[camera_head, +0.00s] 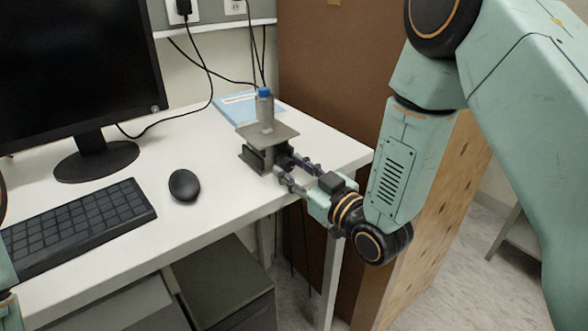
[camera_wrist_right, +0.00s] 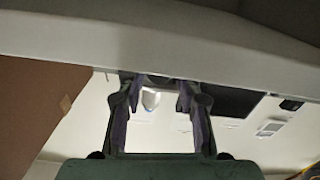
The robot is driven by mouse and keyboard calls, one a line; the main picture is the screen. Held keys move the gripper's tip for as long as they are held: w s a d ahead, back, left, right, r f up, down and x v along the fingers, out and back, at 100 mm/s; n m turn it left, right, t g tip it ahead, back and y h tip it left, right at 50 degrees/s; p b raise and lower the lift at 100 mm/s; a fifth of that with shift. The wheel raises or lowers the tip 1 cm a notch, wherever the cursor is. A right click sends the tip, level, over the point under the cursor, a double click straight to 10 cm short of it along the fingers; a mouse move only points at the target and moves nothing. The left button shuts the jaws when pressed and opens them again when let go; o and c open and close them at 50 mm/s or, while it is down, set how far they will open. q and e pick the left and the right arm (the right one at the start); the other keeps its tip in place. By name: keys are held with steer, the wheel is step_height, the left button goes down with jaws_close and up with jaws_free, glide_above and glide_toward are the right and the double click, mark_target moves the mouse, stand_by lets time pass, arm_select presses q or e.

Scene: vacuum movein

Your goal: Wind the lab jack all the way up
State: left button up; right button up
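The lab jack (camera_head: 252,158) stands near the right end of the white desk, its grey top plate (camera_head: 283,132) a short way above its base. A small clear bottle with a blue cap (camera_head: 265,108) stands upright on the plate. My right gripper (camera_head: 284,170) is at the jack's right front side, at the desk edge, fingers apart. Its two fingers also show spread in the right wrist view (camera_wrist_right: 158,90). A dark part lies near the fingertips; I cannot tell whether the fingers touch the jack's knob. Only slivers of my left arm show at the left edge; its gripper is out of view.
A monitor (camera_head: 75,75), a keyboard (camera_head: 75,225) and a black mouse (camera_head: 184,185) occupy the desk's left and middle. A light-blue booklet (camera_head: 238,106) lies behind the jack. A brown panel (camera_head: 335,70) rises behind the desk's right end. Cables hang at the wall.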

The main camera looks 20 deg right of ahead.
jaws_close()
steer(key=shift+m+p, duration=0.5)
steer(key=shift+m, duration=1.1)
steer(key=shift+o, duration=2)
jaws_free()
steer(key=v, duration=1.2)
